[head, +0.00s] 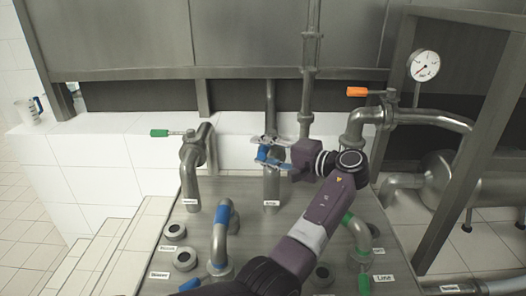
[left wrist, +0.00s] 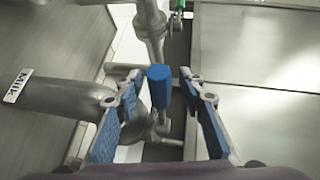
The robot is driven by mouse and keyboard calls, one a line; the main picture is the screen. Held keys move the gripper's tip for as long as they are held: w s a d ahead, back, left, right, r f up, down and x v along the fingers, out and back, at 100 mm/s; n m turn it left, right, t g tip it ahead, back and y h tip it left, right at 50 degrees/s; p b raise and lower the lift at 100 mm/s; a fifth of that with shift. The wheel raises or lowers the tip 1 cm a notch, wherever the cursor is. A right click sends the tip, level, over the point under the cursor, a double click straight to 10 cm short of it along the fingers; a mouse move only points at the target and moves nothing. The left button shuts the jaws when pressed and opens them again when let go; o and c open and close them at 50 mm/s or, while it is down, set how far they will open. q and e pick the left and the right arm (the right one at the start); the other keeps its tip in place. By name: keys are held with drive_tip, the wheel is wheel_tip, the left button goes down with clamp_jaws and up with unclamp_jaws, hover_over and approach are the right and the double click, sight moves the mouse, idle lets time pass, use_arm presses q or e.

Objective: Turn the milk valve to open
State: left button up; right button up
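The milk valve's blue handle (left wrist: 160,88) shows in the left wrist view between the two fingers of my left gripper (left wrist: 161,100), with a visible gap on each side. The fingers are open and have blue pads. The grey pipe (left wrist: 65,98) on the left there carries a label reading "Milk" (left wrist: 18,86). In the head view my left gripper (head: 258,152) is at the top of the middle upright pipe (head: 271,188). The handle is hard to tell from the blue pads there. My right gripper is not in view.
A pipe with a blue band (head: 222,215) and several round fittings stand nearer.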

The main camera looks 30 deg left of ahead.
use_arm(q)
drive_tip(key=shift+d, duration=0.1)
drive_tip(key=v, duration=0.7)
drive_tip(key=shift+s+d+r, duration=0.1)
drive_tip(key=shift+d, duration=0.05)
